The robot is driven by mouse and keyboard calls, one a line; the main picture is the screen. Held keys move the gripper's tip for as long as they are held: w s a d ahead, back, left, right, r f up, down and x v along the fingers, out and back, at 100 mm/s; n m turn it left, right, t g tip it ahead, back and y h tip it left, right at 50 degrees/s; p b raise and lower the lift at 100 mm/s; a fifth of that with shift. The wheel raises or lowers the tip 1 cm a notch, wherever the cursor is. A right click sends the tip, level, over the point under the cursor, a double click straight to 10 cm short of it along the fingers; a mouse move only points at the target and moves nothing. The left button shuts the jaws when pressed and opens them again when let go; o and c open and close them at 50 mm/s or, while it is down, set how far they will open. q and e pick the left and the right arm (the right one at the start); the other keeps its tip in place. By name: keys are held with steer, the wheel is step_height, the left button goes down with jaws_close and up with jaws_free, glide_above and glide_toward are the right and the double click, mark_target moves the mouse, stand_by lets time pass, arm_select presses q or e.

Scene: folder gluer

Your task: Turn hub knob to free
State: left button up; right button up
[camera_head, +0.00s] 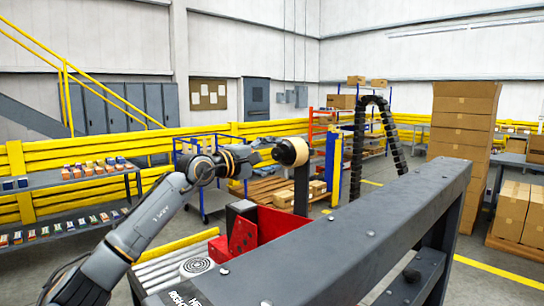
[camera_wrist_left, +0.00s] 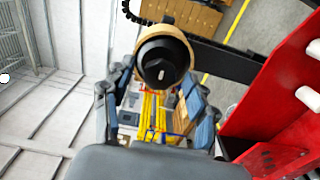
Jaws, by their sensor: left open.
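The hub (camera_head: 294,151) is a tan roll with a black knob (camera_head: 284,152) on its near-left face, on top of a dark upright post. My left gripper (camera_head: 264,150) comes in from the left, close to the knob. My right gripper is not in view.
A long dark grey beam (camera_head: 340,235) crosses the front right. A red machine part (camera_head: 262,228) stands below the hub, and it fills the right of the wrist view (camera_wrist_left: 285,110). A black cable chain (camera_head: 358,140) arches behind. Yellow guard rails (camera_head: 90,180) run behind my left arm.

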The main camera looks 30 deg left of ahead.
arm_select(q)
steer(key=shift+s, duration=0.1)
steer(key=v, duration=1.2)
